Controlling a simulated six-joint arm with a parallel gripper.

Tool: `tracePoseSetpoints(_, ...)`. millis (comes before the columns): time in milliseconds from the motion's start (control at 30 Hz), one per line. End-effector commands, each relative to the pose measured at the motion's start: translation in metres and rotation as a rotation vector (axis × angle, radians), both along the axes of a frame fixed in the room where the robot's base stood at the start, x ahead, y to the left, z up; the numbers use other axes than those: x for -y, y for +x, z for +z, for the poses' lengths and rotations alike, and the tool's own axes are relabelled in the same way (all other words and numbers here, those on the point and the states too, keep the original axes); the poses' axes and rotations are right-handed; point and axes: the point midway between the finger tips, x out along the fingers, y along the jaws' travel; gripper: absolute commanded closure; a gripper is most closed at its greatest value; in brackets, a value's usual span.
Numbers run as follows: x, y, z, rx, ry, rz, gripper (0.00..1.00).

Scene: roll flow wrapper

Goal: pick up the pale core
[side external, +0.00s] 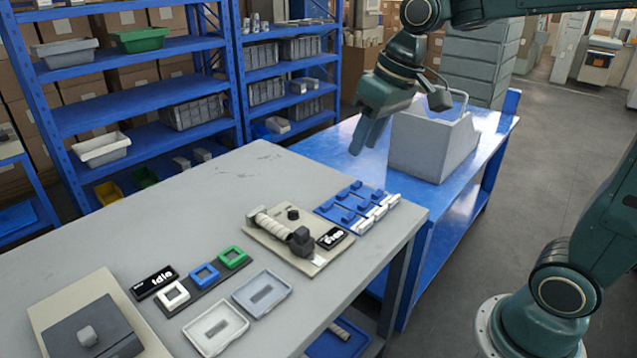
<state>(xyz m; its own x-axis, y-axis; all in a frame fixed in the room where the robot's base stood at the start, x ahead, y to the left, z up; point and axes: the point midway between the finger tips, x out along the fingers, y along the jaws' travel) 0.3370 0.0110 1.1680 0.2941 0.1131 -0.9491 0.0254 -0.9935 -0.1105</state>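A pale ribbed roll (272,226) lies on a beige board on the grey table, with a dark block at its right end. A small pale cylinder (341,329) also shows in a blue tray below the table's front edge, partly cut off; I cannot tell which of the two is the core. My gripper (368,137) hangs over the blue bench, pointing down, well behind and above the board and apart from both. Its fingertips overlap from this side, so their opening is unclear. I see nothing held in it.
A grey bin (432,145) stands on the blue bench (335,150), right beside my gripper. The grey table (160,205) holds a blue rack (352,209), coloured square frames (205,275), two shallow trays (262,293) and a black "idle" display (154,282). Its back left is clear.

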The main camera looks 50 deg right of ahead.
Motion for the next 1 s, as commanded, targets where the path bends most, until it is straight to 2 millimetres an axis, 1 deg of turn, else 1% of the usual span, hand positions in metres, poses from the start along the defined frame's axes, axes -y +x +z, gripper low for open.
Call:
tracePoseSetpoints(33, 0.001, 0.012, -0.004, -0.016, 0.007, 0.000, 0.65)
tracePoseSetpoints(100, 0.002, 0.027, -0.008, -0.032, 0.018, 0.002, 0.65)
tracePoseSetpoints(267, 0.006, 0.061, -0.021, -0.071, 0.043, 0.008, 0.65)
tracePoseSetpoints(467, 0.012, 0.100, -0.044, -0.121, 0.074, 0.015, 0.65)
tracePoseSetpoints(600, 0.017, 0.126, -0.065, -0.155, 0.097, 0.019, 0.65)
tracePoseSetpoints(767, 0.024, 0.153, -0.092, -0.194, 0.123, 0.023, 0.65)
tracePoseSetpoints(1000, 0.036, 0.187, -0.139, -0.251, 0.162, 0.031, 0.65)
